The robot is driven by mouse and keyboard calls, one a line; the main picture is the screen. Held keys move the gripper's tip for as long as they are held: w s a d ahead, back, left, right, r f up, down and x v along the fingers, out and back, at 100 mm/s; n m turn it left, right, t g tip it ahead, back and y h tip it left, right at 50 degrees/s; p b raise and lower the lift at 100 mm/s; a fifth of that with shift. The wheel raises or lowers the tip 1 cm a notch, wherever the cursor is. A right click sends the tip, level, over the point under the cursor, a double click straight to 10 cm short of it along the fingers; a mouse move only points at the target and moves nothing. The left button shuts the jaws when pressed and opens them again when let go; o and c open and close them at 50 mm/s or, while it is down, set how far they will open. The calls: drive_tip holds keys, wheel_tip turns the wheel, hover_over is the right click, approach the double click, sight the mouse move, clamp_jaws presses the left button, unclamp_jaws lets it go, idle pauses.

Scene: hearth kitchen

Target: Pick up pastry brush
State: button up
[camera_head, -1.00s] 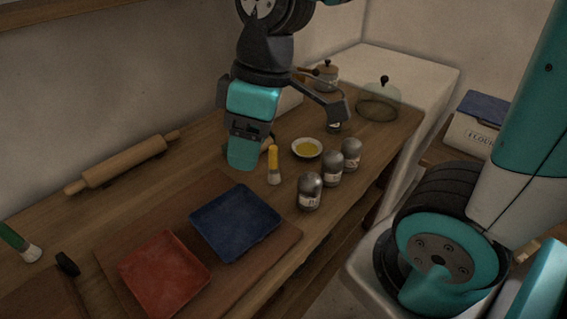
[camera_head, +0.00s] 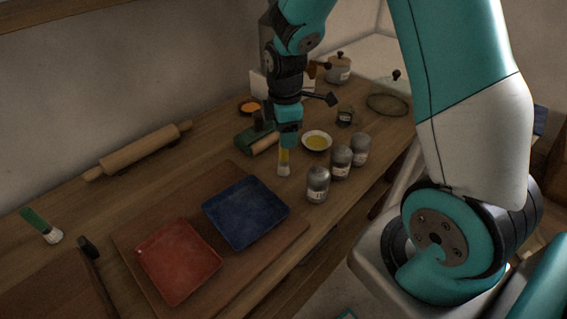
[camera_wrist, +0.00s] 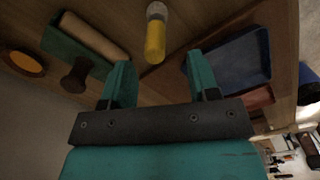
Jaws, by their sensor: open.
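A brush with a yellow handle and pale bristles (camera_head: 284,169) stands or lies on the wooden counter; I cannot tell which. It also shows in the wrist view, its yellow handle (camera_wrist: 155,40) pointing back toward my gripper. My gripper (camera_head: 288,145) is directly at the handle in the head view and hides part of it. In the wrist view my open gripper (camera_wrist: 157,68) has its fingertips on either side of the line of the handle, with the handle end just ahead of the gap. A second brush, with a green handle (camera_head: 36,221), lies at the far left.
A green item with a wooden roller (camera_head: 258,139) sits close left of the gripper. A bowl of yellow liquid (camera_head: 317,142) and several shakers (camera_head: 318,184) stand to the right. Blue (camera_head: 245,212) and red (camera_head: 178,262) dishes lie in front. A rolling pin (camera_head: 140,150) lies left.

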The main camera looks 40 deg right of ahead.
sight(284, 158)
drive_tip(key=shift+w+d+f+p, duration=0.15)
drive_tip(key=shift+f+p, duration=0.2)
drive_tip(key=shift+f, duration=1.3)
drive_tip(key=shift+w+f+p, duration=0.1)
drive_tip(key=shift+f+p, duration=0.2)
drive_tip(key=shift+f, duration=1.35)
drive_tip(key=c, duration=1)
